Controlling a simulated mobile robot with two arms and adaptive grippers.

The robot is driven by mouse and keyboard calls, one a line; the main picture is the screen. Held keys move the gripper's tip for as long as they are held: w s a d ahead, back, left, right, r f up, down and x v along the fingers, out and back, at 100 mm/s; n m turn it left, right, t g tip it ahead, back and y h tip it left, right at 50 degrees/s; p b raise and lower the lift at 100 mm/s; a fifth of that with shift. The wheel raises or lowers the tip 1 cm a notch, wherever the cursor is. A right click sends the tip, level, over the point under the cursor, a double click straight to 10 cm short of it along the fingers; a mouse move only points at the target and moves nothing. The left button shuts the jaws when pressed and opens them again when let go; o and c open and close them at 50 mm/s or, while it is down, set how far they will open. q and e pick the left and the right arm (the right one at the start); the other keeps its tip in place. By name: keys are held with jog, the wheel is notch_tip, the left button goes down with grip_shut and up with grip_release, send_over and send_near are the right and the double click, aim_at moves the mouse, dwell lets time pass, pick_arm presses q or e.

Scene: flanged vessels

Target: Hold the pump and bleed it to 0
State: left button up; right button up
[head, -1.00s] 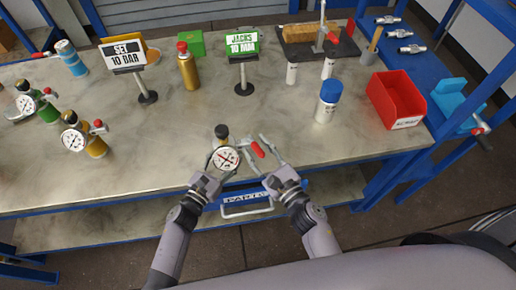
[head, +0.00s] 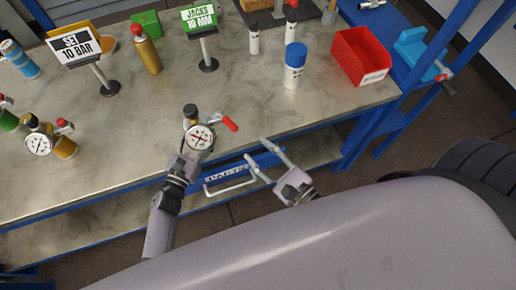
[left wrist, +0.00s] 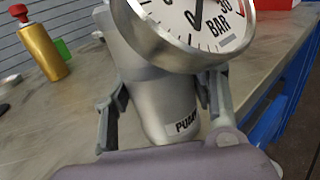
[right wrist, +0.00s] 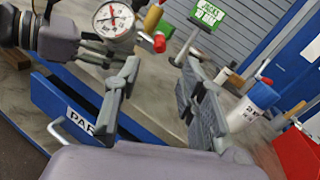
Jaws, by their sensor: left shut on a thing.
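The pump (head: 191,112) has a dark cap, a round white gauge (head: 200,137) and a red-tipped lever (head: 229,124) out to its right. My left gripper (head: 190,155) is shut on the pump's silver body, whose label shows in the left wrist view (left wrist: 181,125). It holds the pump at the bench's front edge. The gauge face is partly cut off in that view, and I cannot read its needle surely. My right gripper (head: 257,151) is open and empty, right of and below the lever, apart from it. The lever tip also shows in the right wrist view (right wrist: 159,43).
The bench (head: 130,120) is clear around the pump. A blue-capped bottle (head: 294,68), a red bin (head: 362,58) and two sign stands (head: 205,45) stand behind. Gauged vessels (head: 40,143) stand left. A drawer handle (head: 230,187) juts out below the front edge.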

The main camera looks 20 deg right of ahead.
aim_at(227, 121)
jog(key=shift+c, duration=0.2)
